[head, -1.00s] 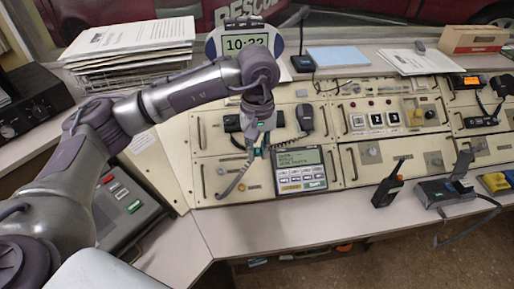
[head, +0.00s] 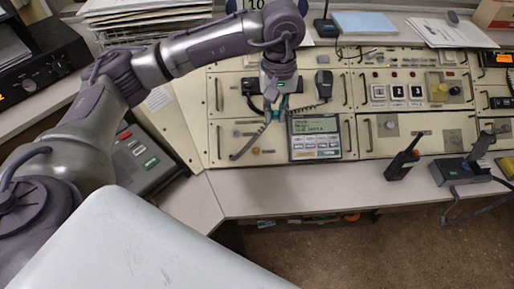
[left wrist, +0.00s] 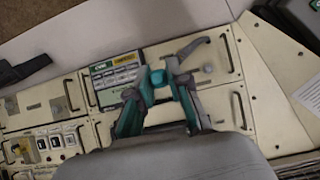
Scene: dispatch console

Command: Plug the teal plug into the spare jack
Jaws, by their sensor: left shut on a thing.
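My left gripper (head: 274,110) is over the left part of the cream console (head: 230,98), just left of the keypad display (head: 315,137). In the left wrist view its two fingers (left wrist: 158,88) close on the teal plug (left wrist: 158,76), whose rounded end shows between the tips. In the head view the plug is too small to tell from the teal finger parts. A grey curved cable or lever (head: 249,142) runs down and left from near the fingertips; it also shows in the left wrist view (left wrist: 195,48). I cannot pick out the spare jack. My right gripper is not in view.
A black handset (head: 323,84) with a coiled cord hangs right of the gripper. A black radio (head: 403,160) and a grey device (head: 465,168) stand on the desk ledge. A dark button box (head: 146,157) is at left. The ledge (head: 300,190) below the display is clear.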

